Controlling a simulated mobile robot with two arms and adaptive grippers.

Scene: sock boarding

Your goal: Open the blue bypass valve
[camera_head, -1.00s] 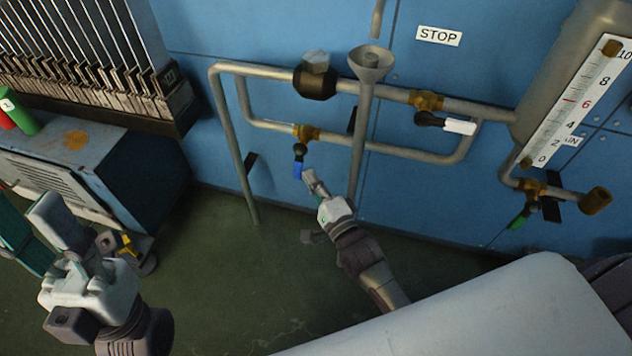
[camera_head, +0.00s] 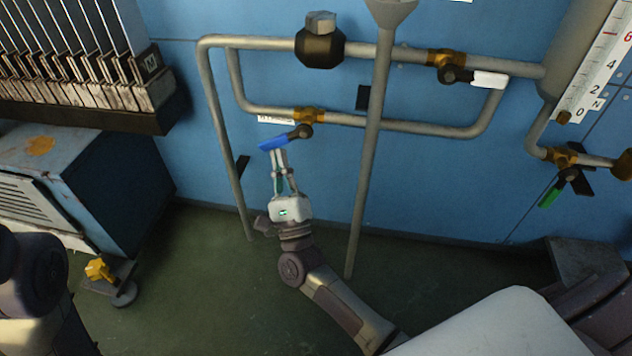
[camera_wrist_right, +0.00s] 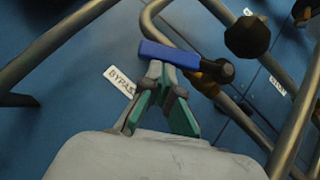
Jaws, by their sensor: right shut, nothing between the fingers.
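The blue bypass valve handle (camera_head: 274,143) points left from its dark pivot, tilted slightly down and close to in line with the lower bypass pipe. Its brass valve body (camera_head: 309,115) sits on that pipe. In the right wrist view the blue handle (camera_wrist_right: 170,55) lies across just beyond the fingertips, beside the BYPASS label (camera_wrist_right: 119,80). My right gripper (camera_head: 279,154) is shut and empty, its fingertips right under the handle; whether they touch it is unclear. It also shows in the right wrist view (camera_wrist_right: 160,68). Only part of my left arm shows, at lower left; its gripper is out of view.
A white-handled valve (camera_head: 487,79) is on the upper pipe and a green-handled valve (camera_head: 550,194) at right. A vertical funnel pipe (camera_head: 368,165) stands right of my right gripper. A blue cabinet (camera_head: 130,185) is at left. Floor below the pipes is largely clear.

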